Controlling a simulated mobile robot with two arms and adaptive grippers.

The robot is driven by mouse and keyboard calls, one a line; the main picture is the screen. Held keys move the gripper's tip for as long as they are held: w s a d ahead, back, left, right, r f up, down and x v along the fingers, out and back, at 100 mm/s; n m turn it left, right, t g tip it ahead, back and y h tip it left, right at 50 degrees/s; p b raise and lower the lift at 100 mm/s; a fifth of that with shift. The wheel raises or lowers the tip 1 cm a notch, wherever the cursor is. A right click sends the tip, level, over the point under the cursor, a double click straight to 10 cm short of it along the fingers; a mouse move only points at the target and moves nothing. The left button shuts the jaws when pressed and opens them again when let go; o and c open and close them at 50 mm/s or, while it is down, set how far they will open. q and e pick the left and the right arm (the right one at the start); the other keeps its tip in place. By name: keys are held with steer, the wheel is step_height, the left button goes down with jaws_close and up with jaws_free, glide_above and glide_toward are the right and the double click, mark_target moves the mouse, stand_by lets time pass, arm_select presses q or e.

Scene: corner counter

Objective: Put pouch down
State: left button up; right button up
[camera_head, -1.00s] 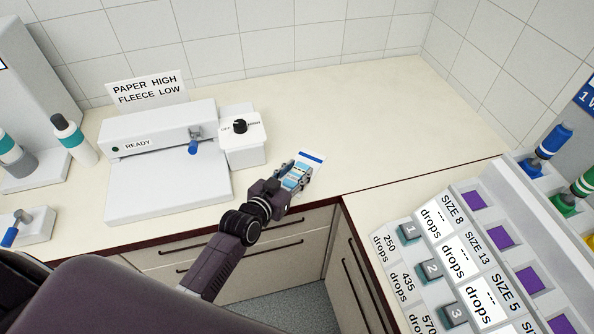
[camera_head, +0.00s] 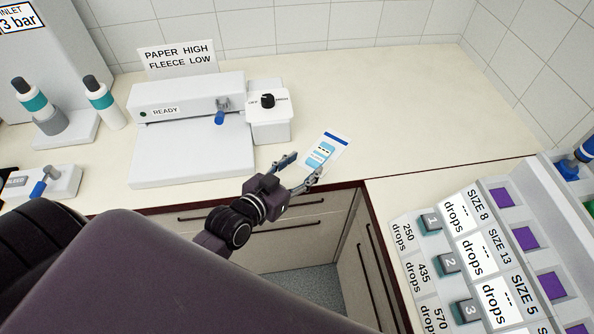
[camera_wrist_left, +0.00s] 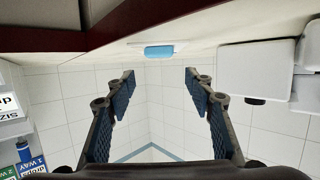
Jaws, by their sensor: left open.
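The pouch (camera_head: 324,152) is white with a dark blue band at its far end and a light blue label. It lies on the cream counter (camera_head: 370,110), right of the sealing machine. It also shows in the left wrist view (camera_wrist_left: 158,51), beyond the fingertips and seen nearly edge on. My left gripper (camera_head: 303,168) is open at the counter's front edge, its fingers spread and nothing held between them. In the head view its right finger overlaps the near end of the pouch; I cannot tell whether they touch. My right gripper is out of view.
A sealing machine (camera_head: 190,130) marked READY stands left, with a dial box (camera_head: 268,122) beside it. Bottles (camera_head: 102,100) stand farther left. A sloped panel (camera_head: 480,265) with numbered buttons is at right. The back counter is clear.

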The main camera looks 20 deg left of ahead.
arm_select(q)
steer(key=shift+v, duration=1.2)
